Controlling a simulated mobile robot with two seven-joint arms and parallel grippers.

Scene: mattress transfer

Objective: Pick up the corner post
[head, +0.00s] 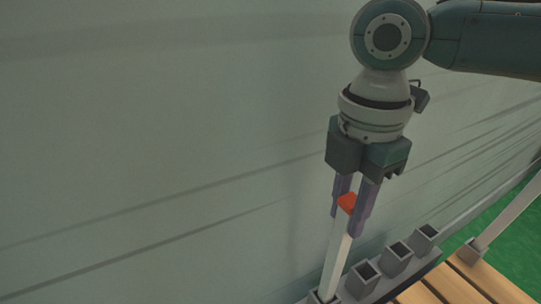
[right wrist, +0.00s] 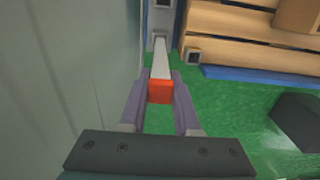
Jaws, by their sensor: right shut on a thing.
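The corner post (head: 336,255) is a long white square bar with a red-orange top. It stands nearly upright in the head view, and its lower end is at a grey square socket (head: 322,298) at the bottom edge; how deep it sits I cannot tell. My right gripper (head: 353,212) points down from above, shut on the post just at its red end. In the right wrist view the post (right wrist: 160,62) runs away between the two purple fingers, its red end (right wrist: 160,92) between them. My left gripper is not in view.
Several empty grey square sockets (head: 396,256) stand in a row beside a slatted wooden platform (head: 455,285). Another white post (head: 512,208) leans at the right. A large pale grey wall (head: 150,150) fills the left and back. Green floor (right wrist: 225,110) and a dark block (right wrist: 298,118) show.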

